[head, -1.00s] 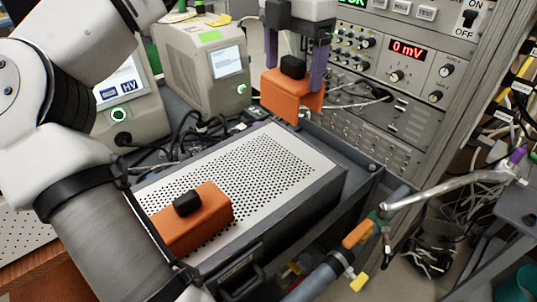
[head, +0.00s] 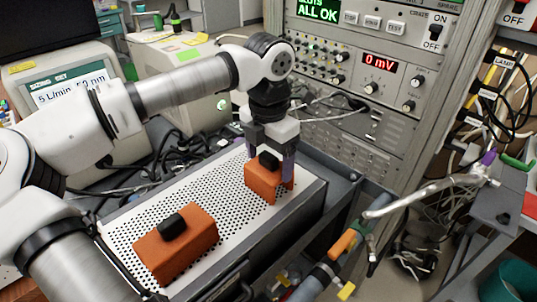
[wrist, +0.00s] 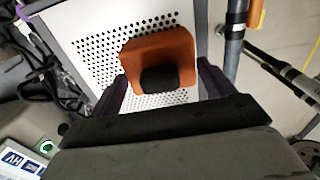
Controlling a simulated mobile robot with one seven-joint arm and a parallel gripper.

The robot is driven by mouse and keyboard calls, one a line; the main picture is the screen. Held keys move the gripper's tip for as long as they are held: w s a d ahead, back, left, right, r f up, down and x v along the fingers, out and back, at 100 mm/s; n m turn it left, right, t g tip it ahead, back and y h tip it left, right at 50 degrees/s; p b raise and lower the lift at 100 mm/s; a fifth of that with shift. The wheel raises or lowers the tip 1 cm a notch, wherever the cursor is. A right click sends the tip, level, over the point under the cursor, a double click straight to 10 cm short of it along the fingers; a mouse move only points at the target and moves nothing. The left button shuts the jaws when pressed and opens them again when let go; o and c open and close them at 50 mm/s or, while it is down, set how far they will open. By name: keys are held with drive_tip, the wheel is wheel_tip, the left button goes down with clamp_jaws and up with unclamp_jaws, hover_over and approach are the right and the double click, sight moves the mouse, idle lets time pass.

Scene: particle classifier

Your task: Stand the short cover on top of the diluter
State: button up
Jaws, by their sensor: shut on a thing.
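The short cover (head: 262,184) is an orange block with a black knob. My gripper (head: 268,172) points down and is shut on it, one purple finger at each side. The cover is upright over the far right end of a long box with a white perforated top (head: 205,184), which seems to be the diluter. I cannot tell whether its underside touches that top. In the wrist view the short cover (wrist: 172,48) shows between the fingers (wrist: 160,85), with the perforated top (wrist: 90,22) beneath it.
A longer orange cover (head: 195,236) with a black knob lies on the near part of the perforated top. Instruments and cables stand behind and left. A rack (head: 350,120) rises behind. A metal pipe (head: 425,192) runs at the right.

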drive_tip(key=shift+f, duration=0.1)
drive_tip(key=o, duration=1)
drive_tip(key=shift+c, duration=0.2)
wheel_tip(320, 180, up, 12)
drive_tip(key=b, duration=0.1)
